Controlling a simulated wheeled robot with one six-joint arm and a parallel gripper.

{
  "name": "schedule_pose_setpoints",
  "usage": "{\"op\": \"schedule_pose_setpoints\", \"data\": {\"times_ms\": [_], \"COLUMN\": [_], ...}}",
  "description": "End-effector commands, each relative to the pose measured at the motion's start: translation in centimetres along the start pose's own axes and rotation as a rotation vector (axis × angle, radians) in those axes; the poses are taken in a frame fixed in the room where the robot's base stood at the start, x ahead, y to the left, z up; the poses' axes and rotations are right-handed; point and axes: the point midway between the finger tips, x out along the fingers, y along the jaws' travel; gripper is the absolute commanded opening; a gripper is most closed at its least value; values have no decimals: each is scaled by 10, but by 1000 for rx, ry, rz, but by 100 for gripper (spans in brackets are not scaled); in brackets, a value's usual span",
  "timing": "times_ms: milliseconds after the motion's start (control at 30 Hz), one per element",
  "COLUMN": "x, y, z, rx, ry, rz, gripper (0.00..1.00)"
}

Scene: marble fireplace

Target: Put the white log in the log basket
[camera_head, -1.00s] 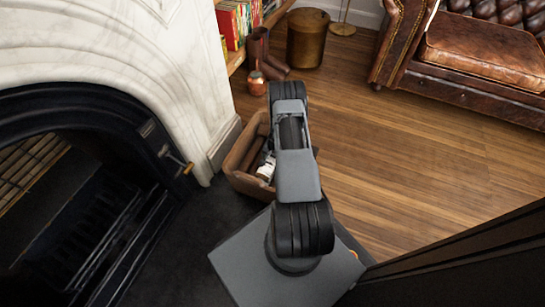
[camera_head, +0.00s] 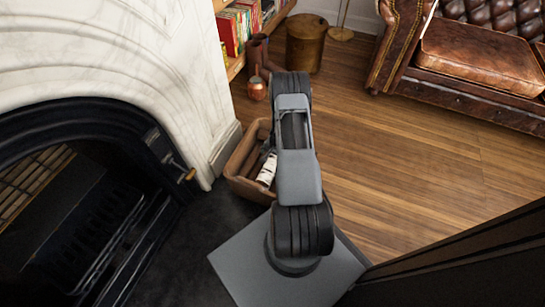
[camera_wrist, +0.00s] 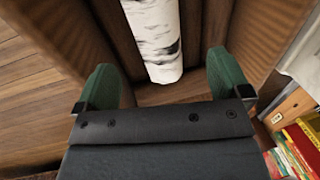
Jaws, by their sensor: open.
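The white log (camera_wrist: 155,38), pale with dark bark marks, lies inside the brown log basket (camera_head: 243,153). In the head view the log (camera_head: 267,170) shows partly, beside darker logs, with my arm covering the basket's right part. In the wrist view the basket walls (camera_wrist: 268,35) rise on both sides. My gripper (camera_wrist: 162,62) is open, its green fingers apart on either side of the log's near end. My gripper is hidden in the head view.
The black fireplace (camera_head: 95,215) and marble surround (camera_head: 205,120) stand left of the basket. A copper vessel (camera_head: 257,90), a brass bin (camera_head: 305,42) and shelved books (camera_head: 238,28) are behind it. Open wooden floor (camera_head: 400,150) lies right, before the leather sofa (camera_head: 460,60).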

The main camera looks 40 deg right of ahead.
Motion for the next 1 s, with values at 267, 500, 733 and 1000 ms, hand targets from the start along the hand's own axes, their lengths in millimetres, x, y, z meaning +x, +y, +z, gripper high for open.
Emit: {"op": "schedule_pose_setpoints", "data": {"times_ms": [267,500,733,1000], "x": [-45,-73,-162,-282], "y": [0,-13,-77,-129], "z": [-1,1,29,110], "rx": [2,-34,-243,-556], "ry": [2,3,7,11], "rz": [0,-8,-43,-52], "gripper": [95,95,95,95]}}
